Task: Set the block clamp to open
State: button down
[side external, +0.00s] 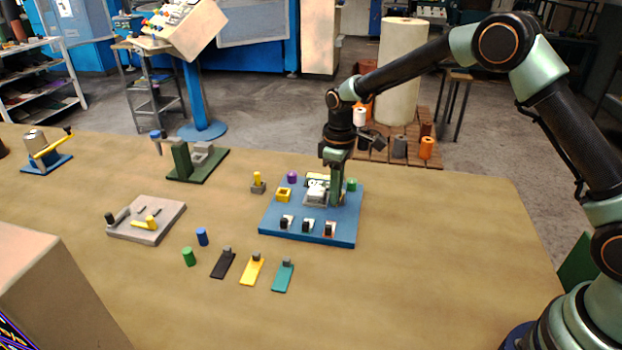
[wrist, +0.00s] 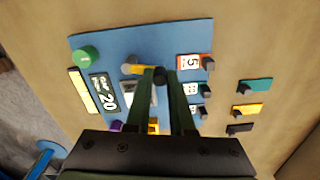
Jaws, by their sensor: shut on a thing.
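The blue board (side external: 275,226) stands on the table and carries a grey metal block (side external: 312,201), which I take to be the block clamp. In the wrist view, a yellow lever (wrist: 132,68) with a dark round knob (wrist: 160,77) sits by the grey block (wrist: 129,95). My gripper (side external: 335,203) is down over the board, beside the grey block. In the wrist view, its fingers (wrist: 168,78) are shut on the dark knob. The fingers hide part of the block and the lever, and I cannot tell the clamp's setting.
Coloured dies (side external: 252,269) lie in front. A grey plate fixture (side external: 172,213) stands left.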

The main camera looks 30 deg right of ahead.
jog(key=shift+s+d+r+n, duration=0.1)
jog(key=shift+s+d+n, duration=0.05)
jog(key=shift+n, duration=0.4)
jog(key=shift+s+d+n, duration=0.1)
jog(key=shift+s+n, duration=0.05)
jog(key=shift+n, duration=0.4)
jog(key=c, duration=0.8)
grip_release()
jog(key=shift+o, duration=0.2)
notch_tip(320, 180, up, 12)
